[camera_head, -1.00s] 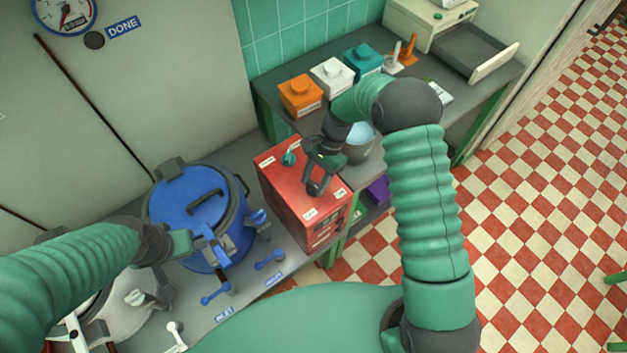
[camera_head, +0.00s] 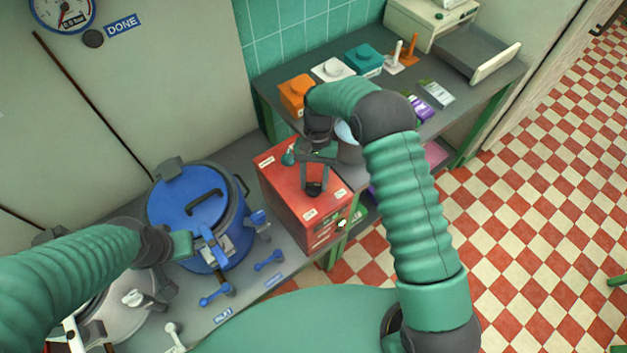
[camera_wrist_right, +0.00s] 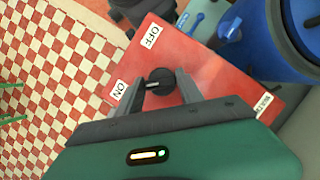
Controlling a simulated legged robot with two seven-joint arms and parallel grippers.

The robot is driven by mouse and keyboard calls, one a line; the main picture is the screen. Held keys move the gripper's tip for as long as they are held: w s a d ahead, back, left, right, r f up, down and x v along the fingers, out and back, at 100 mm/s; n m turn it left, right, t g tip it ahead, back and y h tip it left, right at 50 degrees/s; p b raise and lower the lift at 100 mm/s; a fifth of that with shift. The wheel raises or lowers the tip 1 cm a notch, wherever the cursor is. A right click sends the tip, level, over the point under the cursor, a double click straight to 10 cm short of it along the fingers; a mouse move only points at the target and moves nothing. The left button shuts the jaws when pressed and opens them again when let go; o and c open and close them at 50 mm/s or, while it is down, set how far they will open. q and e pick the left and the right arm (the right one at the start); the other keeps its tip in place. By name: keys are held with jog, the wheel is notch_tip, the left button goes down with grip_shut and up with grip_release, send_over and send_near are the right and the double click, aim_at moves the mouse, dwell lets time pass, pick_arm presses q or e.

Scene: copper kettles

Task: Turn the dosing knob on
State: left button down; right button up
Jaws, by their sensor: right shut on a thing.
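The red dosing box (camera_head: 283,190) stands on the counter right of the blue kettle. Its top shows in the right wrist view (camera_wrist_right: 215,75) with an ON label (camera_wrist_right: 119,90) and an OFF label (camera_wrist_right: 152,36). The dark round dosing knob (camera_wrist_right: 162,80) sits between my right fingers, with a light mark on its left side toward ON.
The blue kettle (camera_head: 185,215) has a lid and blue levers. Orange (camera_head: 295,90), white (camera_head: 333,68) and teal (camera_head: 363,57) containers stand on the back counter. Checkered floor lies at right.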

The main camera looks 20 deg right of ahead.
jog(key=shift+w+d+r, duration=0.1)
jog(key=shift+w, duration=0.2)
jog(key=o, duration=1.4)
jog(key=shift+r, duration=0.1)
jog(key=b+v, duration=0.1)
jog(key=v, duration=1.5)
jog(key=shift+w+d+r+b, duration=0.15)
jog(key=shift+b, duration=0.25)
